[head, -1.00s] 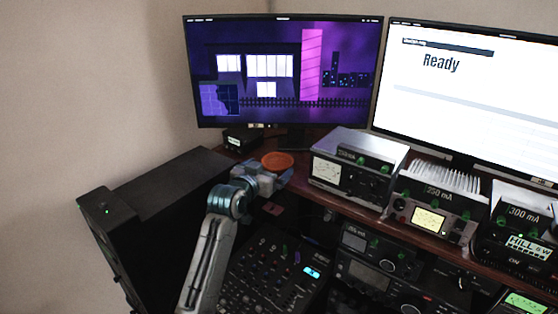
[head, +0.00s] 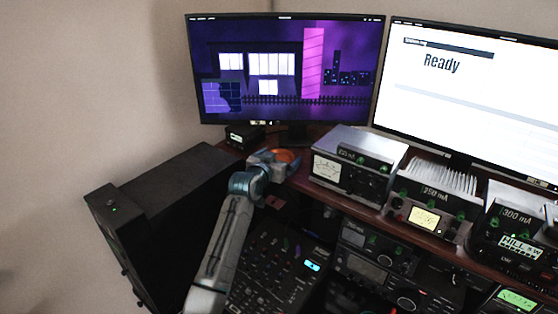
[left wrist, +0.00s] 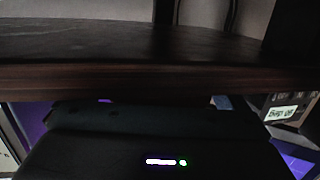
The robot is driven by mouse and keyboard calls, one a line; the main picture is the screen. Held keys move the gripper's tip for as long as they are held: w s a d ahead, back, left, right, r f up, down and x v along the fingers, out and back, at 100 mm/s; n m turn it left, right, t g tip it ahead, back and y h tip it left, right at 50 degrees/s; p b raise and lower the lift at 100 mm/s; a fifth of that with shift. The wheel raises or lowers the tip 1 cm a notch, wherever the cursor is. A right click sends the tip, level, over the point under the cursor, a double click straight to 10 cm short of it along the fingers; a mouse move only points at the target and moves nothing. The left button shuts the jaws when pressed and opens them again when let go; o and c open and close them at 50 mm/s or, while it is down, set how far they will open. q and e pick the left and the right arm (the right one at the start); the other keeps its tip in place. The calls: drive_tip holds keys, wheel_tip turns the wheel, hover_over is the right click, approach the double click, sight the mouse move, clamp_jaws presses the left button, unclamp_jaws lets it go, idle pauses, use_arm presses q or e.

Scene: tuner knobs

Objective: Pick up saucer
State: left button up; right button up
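The saucer (head: 287,155) is a small orange-brown round dish on the wooden desk shelf, below the left monitor. In the head view my left gripper (head: 277,162) is right at its near left side and covers part of it. Whether the fingers touch the saucer, or how far apart they are, is too small to tell. The left wrist view does not show the saucer; it shows the dark wooden shelf edge (left wrist: 140,78) close up. My right gripper is not in view.
A small black box (head: 245,136) stands left of the saucer. A silver meter unit (head: 352,160) stands close on its right. The left monitor (head: 285,70) rises behind. A mixer (head: 270,265) lies below the shelf, and a black case (head: 160,195) stands at left.

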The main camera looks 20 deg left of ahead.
use_arm(q)
drive_tip(key=c, duration=0.8)
drive_tip(key=shift+o, duration=0.2)
drive_tip(key=shift+r+b, duration=0.55)
drive_tip(key=shift+r, duration=0.2)
drive_tip(key=shift+s+d+r+b, duration=0.1)
drive_tip(key=shift+s+r+b, duration=0.1)
drive_tip(key=shift+r+b, duration=0.25)
drive_tip(key=shift+s+r+b, duration=0.15)
drive_tip(key=shift+r+b, duration=0.1)
drive_tip(key=shift+r, duration=0.25)
drive_tip(key=s+d+r+b, duration=0.1)
drive_tip(key=s+d+b, duration=0.1)
drive_tip(key=s, duration=0.5)
drive_tip(key=s+d+r+b, duration=0.1)
drive_tip(key=s+d+b, duration=0.1)
drive_tip(key=s, duration=0.5)
drive_tip(key=s+a+f+n+y, duration=0.1)
drive_tip(key=s+a+f+y, duration=0.1)
drive_tip(key=s+f, duration=1.6)
drive_tip(key=shift+s+f+n+y, duration=0.3)
drive_tip(key=shift+s+f+n, duration=0.1)
drive_tip(key=shift+s, duration=0.3)
